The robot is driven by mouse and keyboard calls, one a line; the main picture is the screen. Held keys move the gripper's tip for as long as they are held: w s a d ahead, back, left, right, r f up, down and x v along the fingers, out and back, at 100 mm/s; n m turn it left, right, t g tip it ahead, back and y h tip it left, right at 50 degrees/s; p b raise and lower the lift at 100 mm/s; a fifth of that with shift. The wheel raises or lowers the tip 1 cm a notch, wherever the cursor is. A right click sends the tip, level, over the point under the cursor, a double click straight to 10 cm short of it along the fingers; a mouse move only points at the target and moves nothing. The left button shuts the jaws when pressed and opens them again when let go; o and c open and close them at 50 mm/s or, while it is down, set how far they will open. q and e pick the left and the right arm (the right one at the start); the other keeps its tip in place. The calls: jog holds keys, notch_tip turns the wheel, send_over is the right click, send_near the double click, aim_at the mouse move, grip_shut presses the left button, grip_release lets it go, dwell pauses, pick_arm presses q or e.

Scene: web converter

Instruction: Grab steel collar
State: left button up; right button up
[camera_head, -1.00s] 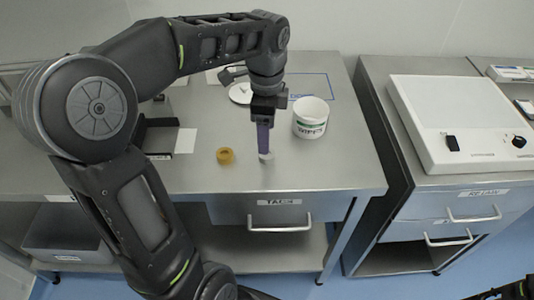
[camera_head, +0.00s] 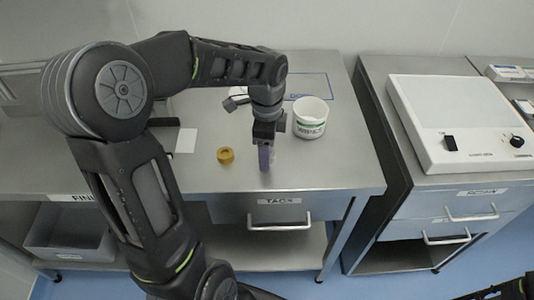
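My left gripper (camera_head: 265,160) points straight down at the steel table, near its front edge. Its purple-grey fingers are seen edge-on, so I cannot tell whether they are open or shut. The steel collar is not clearly visible; a small pale sliver shows beside the fingertips, and the fingers hide the rest of that spot. A brass-coloured collar (camera_head: 225,155) lies on the table just left of the fingers, apart from them. My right gripper cannot be made out; only dark parts of my own body show at the bottom right corner.
A white wipes tub (camera_head: 310,130) stands right of my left gripper. Behind is a blue-outlined area (camera_head: 327,86). A white sheet (camera_head: 186,140) lies to the left. A drawer (camera_head: 279,217) sits below the table edge. A white device (camera_head: 455,120) stands on the right bench.

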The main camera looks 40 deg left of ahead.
pick_arm(q)
jog(key=shift+c, duration=0.5)
grip_shut()
dwell(0.5)
